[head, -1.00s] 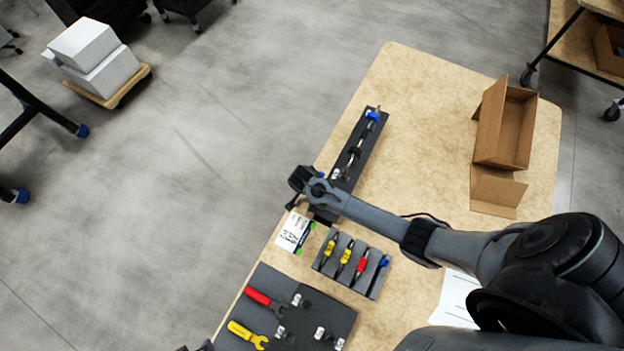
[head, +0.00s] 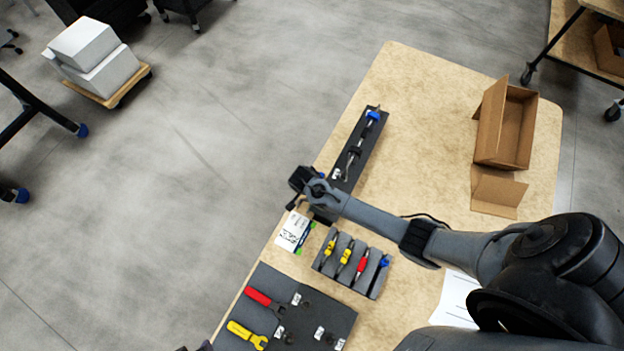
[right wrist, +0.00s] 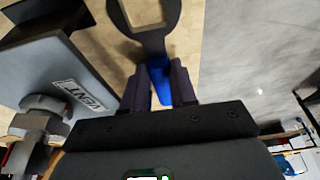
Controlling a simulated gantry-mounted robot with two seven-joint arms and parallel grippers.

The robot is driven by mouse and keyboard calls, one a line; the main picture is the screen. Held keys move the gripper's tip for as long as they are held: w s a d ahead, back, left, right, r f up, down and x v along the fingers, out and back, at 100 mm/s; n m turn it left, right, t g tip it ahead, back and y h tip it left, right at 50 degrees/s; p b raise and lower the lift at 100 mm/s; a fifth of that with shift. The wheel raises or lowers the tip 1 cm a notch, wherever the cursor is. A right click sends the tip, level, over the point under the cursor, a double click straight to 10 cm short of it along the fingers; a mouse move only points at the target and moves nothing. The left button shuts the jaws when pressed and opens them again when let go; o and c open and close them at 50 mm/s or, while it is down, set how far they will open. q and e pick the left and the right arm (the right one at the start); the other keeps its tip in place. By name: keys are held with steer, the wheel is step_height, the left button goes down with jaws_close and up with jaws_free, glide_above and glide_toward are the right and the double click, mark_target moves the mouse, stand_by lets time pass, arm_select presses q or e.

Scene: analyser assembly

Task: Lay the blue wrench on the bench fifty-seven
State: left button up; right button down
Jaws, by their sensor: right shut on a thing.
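My right gripper (right wrist: 160,88) is shut on the blue handle of the wrench (right wrist: 158,72). The wrench's dark grey ring-shaped head points away from the gripper in the right wrist view, over the tan surface. In the head view my right gripper (head: 305,190) is over the left edge of the tan bench (head: 420,110), largely hidden by its own wrist; a little blue shows beside it. I cannot tell whether the wrench touches the bench. A dark purplish tip at the bottom edge of the head view may be my left gripper (head: 205,346); its jaws cannot be read.
A long dark tray (head: 375,140) with a rod assembly lies beyond the gripper. A white card (head: 292,232), a rack (head: 325,262) of coloured-handled tools and a dark tool mat (head: 310,310) lie nearer. An open cardboard box (head: 510,130) stands right. The bench's upper middle is clear.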

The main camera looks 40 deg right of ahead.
steer(key=shift+f, duration=0.1)
steer(key=c, duration=1.1)
jaws_free()
steer(key=shift+c, duration=0.2)
steer(key=o, duration=0.3)
steer(key=shift+w, duration=0.2)
steer(key=shift+s, duration=0.1)
